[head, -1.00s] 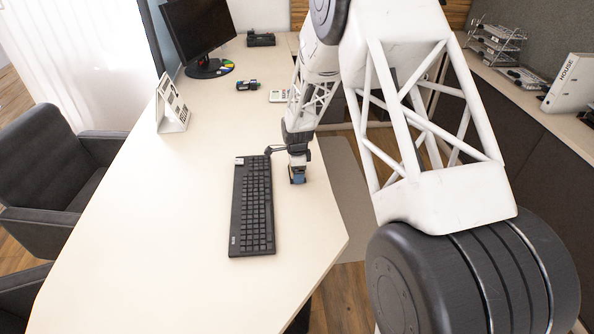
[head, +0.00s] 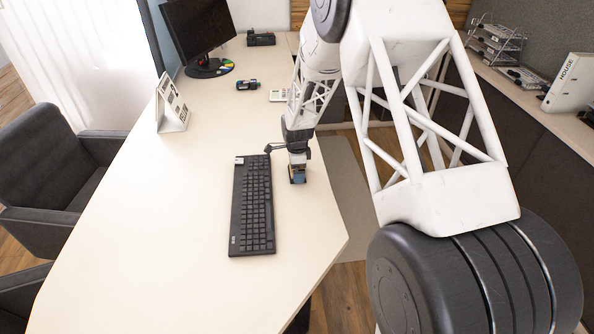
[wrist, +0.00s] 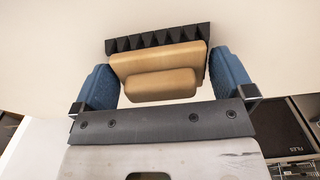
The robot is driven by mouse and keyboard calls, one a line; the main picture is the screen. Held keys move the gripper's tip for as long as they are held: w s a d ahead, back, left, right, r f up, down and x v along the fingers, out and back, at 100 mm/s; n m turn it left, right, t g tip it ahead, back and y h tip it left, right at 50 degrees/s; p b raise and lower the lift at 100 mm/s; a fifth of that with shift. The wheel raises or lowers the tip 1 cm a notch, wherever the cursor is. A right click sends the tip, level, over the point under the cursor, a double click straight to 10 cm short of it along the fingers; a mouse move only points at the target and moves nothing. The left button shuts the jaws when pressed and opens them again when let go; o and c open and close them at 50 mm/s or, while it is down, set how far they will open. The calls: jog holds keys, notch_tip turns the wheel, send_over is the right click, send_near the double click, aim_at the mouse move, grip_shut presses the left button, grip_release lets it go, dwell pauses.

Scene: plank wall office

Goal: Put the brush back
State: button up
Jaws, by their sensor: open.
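The brush (wrist: 160,62) has a tan wooden body and a dark jagged row of bristles along its far side in the wrist view. It lies between the two blue fingertips of my gripper (wrist: 168,84), which is open around it. The brush reaches close to the right finger, and a small gap shows at the left one. I cannot tell if either finger touches it. In the head view my gripper (head: 297,176) points down at the desk's right edge, beside the keyboard; the brush is mostly hidden there.
A black keyboard (head: 252,206) lies just left of my gripper. The left and front of the desk (head: 150,240) are clear.

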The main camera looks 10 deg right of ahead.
notch_tip(320, 180, up, 11)
jog(key=shift+r, duration=0.15)
dwell(0.4)
dwell(0.5)
jog(key=s+d+r+n+t, duration=0.15)
jog(key=s+r+n, duration=0.25)
jog(key=s+r, duration=0.65)
jog(key=s+d+r+n, duration=0.3)
jog(key=s+r+n, duration=0.1)
jog(key=s+r, duration=0.65)
jog(key=s+d+r+n, duration=0.1)
jog(key=s+n, duration=0.4)
jog(key=s, duration=0.9)
jog(key=s+d+r+n+t, duration=0.1)
jog(key=s+n, duration=0.3)
jog(key=s, duration=1)
jog(key=shift+d+r+n, duration=0.4)
jog(key=shift+d+r, duration=0.15)
jog(key=shift+r, duration=0.05)
